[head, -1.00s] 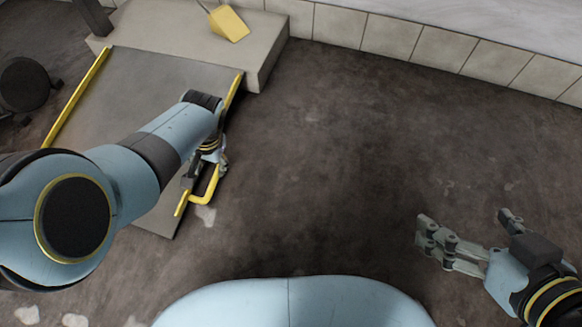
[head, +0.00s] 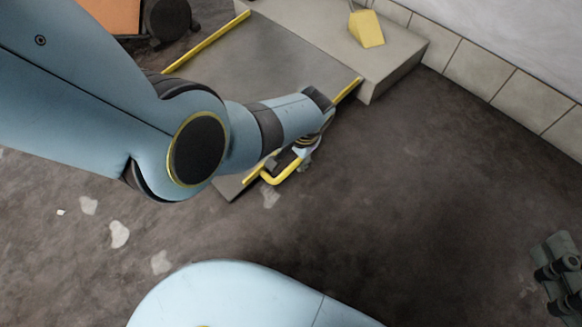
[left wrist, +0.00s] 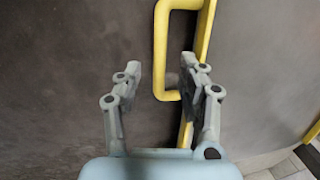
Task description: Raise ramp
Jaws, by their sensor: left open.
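The grey ramp (head: 275,60) with yellow side rails slopes from the concrete platform (head: 398,62) down to the floor. A yellow handle (head: 283,174) stands out from its right side near the lower end. My left gripper (head: 304,152) is at this handle, partly hidden by its own wrist. In the left wrist view, the fingers (left wrist: 160,75) are apart, with the handle's bar (left wrist: 161,45) showing between them; I cannot tell if they touch it. My right gripper (head: 560,272) is cut off at the right edge, so its opening does not show.
A yellow wedge-shaped object (head: 366,29) sits on the platform. A dark wheel (head: 166,18) and an orange surface (head: 108,14) are at the top left, beyond the ramp. A tiled wall base (head: 505,75) runs along the right. The floor (head: 430,200) right of the ramp is clear.

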